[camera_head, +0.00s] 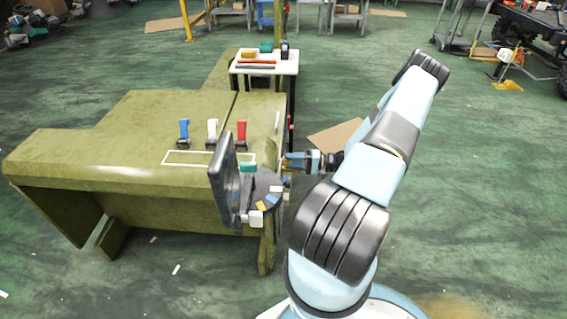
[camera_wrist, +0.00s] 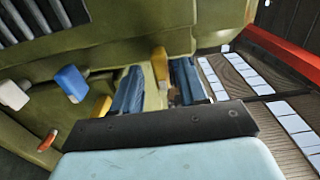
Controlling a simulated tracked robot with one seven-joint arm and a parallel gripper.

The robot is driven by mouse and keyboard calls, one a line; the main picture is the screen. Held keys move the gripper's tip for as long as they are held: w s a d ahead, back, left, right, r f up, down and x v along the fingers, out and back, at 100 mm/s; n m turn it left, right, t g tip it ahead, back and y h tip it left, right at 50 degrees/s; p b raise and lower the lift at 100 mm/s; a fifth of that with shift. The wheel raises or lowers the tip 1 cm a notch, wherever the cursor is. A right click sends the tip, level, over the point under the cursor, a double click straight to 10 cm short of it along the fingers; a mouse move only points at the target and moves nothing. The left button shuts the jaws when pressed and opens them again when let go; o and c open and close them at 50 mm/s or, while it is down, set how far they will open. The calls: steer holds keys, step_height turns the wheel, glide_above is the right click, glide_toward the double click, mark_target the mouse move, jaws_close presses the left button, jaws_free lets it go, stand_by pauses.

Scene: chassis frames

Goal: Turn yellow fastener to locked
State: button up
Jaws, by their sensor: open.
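In the wrist view, a yellow fastener (camera_wrist: 160,64) with a greyish lower part stands out from the olive chassis frame (camera_wrist: 120,35). My gripper (camera_wrist: 157,78) is open, with one blue finger on each side of this fastener. I see gaps beside it, and I cannot tell whether either finger touches it. In the head view, my gripper (camera_head: 285,161) is at the right side of the chassis frame (camera_head: 120,115). The fastener between the fingers is not clear in that view.
Other coloured pieces are near: a blue one (camera_wrist: 70,83), a white one (camera_wrist: 14,95), a red one (camera_wrist: 48,141) and an orange-yellow one (camera_wrist: 102,107). A dark upright plate (camera_head: 224,180) stands left of my gripper. A white-topped table (camera_head: 264,62) stands behind.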

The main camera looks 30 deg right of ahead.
steer(key=shift+x, duration=1.2)
